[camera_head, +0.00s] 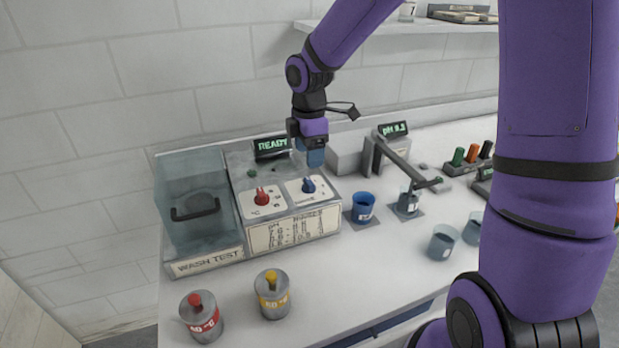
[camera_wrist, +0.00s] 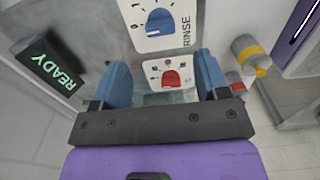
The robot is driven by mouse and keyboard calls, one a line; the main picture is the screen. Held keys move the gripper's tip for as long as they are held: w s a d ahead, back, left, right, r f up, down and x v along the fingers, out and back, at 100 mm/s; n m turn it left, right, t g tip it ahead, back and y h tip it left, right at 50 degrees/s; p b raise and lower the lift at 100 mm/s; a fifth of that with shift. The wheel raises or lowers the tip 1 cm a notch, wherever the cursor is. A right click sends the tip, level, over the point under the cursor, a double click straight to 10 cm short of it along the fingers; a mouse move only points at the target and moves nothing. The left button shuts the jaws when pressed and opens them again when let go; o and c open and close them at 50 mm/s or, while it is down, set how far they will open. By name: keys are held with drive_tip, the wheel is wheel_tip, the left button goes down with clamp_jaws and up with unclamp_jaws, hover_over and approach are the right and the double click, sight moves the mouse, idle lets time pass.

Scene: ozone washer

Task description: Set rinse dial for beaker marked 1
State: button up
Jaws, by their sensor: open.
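The washer has a blue rinse dial (camera_head: 308,184) on a white plate. In the wrist view the blue dial (camera_wrist: 160,21) lies at the top, with RINSE printed beside it. A red dial (camera_head: 262,196) sits left of it; it shows in the wrist view (camera_wrist: 171,78) between the fingers. My gripper (camera_head: 313,158) is open and empty, above the dial panel and apart from both dials; its blue fingers flank the wrist view (camera_wrist: 160,65). A chart (camera_head: 293,231) headed pH is on the front. A blue beaker (camera_head: 362,208) stands right of the washer; its label is unreadable.
A READY display (camera_head: 271,146) stands behind the dials, and a pH 9.2 display (camera_head: 393,129) farther right. A probe arm (camera_head: 398,160) reaches over a beaker (camera_head: 409,202). Red-labelled (camera_head: 201,318) and yellow-labelled (camera_head: 272,294) canisters stand in front. A glass-walled wash chamber (camera_head: 185,175) is left.

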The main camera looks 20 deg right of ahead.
sight(309, 180)
wheel_tip(309, 180, down, 8)
idle(0.4)
drive_tip(key=c, duration=0.9)
